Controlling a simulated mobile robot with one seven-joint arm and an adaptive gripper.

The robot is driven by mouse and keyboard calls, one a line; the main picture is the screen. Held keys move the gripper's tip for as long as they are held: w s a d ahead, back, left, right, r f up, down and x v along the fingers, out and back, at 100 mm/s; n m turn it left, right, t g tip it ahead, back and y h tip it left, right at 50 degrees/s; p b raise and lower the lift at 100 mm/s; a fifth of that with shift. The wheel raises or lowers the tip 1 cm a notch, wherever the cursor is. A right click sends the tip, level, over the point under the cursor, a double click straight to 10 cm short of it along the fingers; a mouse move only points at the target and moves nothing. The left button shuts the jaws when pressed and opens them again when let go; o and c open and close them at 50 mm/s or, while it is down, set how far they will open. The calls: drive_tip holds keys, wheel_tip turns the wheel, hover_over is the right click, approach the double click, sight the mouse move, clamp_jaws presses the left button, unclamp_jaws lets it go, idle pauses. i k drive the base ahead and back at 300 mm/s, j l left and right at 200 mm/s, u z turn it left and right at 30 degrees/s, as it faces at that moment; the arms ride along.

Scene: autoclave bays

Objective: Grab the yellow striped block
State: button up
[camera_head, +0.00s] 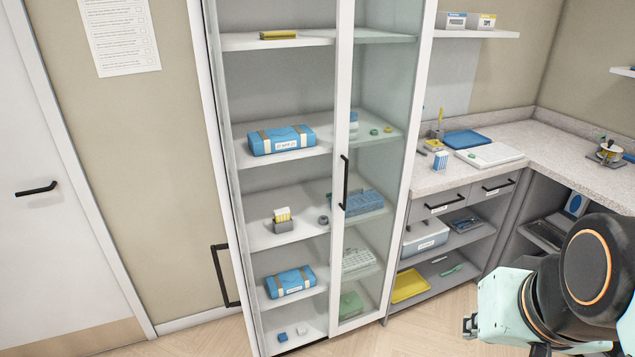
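A small yellow block with dark stripe-like edges (278,35) lies on the top visible shelf of the tall cabinet (345,90), behind the open left side. Its stripes are too small to make out clearly. A second yellow and white item (283,214) stands in a grey holder (283,227) on a lower shelf. My arm shows at the lower right, well apart from the cabinet.
The cabinet's left glass door stands open, nearly edge-on, with a black handle (222,276). The right glass door (375,160) is shut. Blue wrapped packs (282,140) sit on shelves. A worktop (470,180) with trays stands right. Wooden floor is clear by the cabinet.

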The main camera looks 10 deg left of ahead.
sight(280, 216)
drive_tip(key=k+j+u, duration=0.25)
drive_tip(key=j, duration=0.15)
drive_tip(key=j+u, duration=0.25)
drive_tip(key=j, duration=0.15)
drive_tip(key=k+j+u, duration=0.25)
drive_tip(key=j, duration=0.2)
drive_tip(key=i+l, duration=0.4)
drive_tip(key=l, duration=0.25)
